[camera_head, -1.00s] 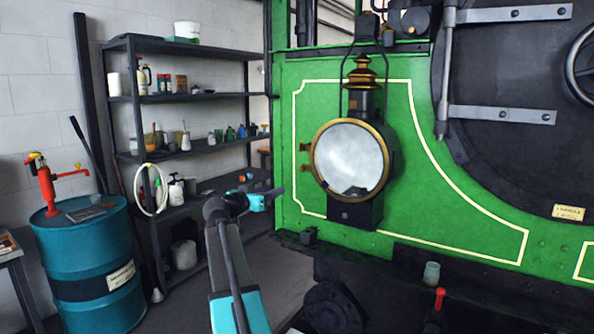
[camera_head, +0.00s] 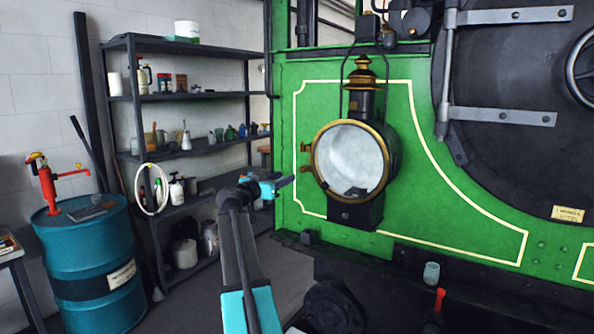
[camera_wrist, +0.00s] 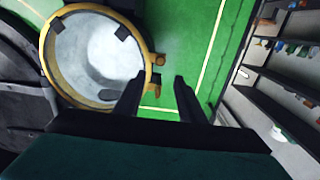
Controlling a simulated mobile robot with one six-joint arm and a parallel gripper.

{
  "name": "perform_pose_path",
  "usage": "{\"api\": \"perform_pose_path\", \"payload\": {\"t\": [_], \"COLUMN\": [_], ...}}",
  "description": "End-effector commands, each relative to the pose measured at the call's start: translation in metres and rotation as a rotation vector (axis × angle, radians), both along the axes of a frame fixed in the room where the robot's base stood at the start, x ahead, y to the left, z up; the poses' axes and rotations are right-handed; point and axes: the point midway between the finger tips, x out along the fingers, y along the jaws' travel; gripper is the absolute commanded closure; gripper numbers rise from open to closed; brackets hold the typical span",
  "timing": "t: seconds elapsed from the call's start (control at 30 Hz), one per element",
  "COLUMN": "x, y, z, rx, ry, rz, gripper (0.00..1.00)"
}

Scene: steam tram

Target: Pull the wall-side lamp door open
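A black lamp body (camera_head: 395,150) with a brass chimney is fixed to the green tram front. Its round glass door (camera_head: 347,155) has a brass rim and appears to sit against the body. Two brass hinge tabs (camera_head: 305,168) stick out on the door's left. The door fills the left of the wrist view (camera_wrist: 95,60), with the tabs (camera_wrist: 158,60) on its right edge there. My gripper (camera_head: 290,181) is left of the lamp, near the tab side. In the wrist view my gripper (camera_wrist: 158,88) has its two dark fingers apart, with nothing visibly held; one fingertip overlaps the door's lower rim.
The green tram panel (camera_head: 450,225) stands behind the lamp. A dark shelf unit (camera_head: 190,98) with bottles and pots is at left, beside a blue drum (camera_head: 90,262) with a red pump. A glass jar (camera_head: 431,273) and a red-handled lever (camera_head: 440,298) are below the lamp.

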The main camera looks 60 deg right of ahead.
Motion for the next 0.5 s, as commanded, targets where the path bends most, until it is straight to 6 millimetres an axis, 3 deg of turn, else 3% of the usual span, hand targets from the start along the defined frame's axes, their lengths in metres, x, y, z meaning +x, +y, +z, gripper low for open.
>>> {"api": "perform_pose_path", "payload": {"t": [0.5], "x": [0.001], "y": [-0.077], "z": [0.003], "rx": [0.001], "ry": [0.002], "rz": [-0.001], "gripper": [0.64]}}
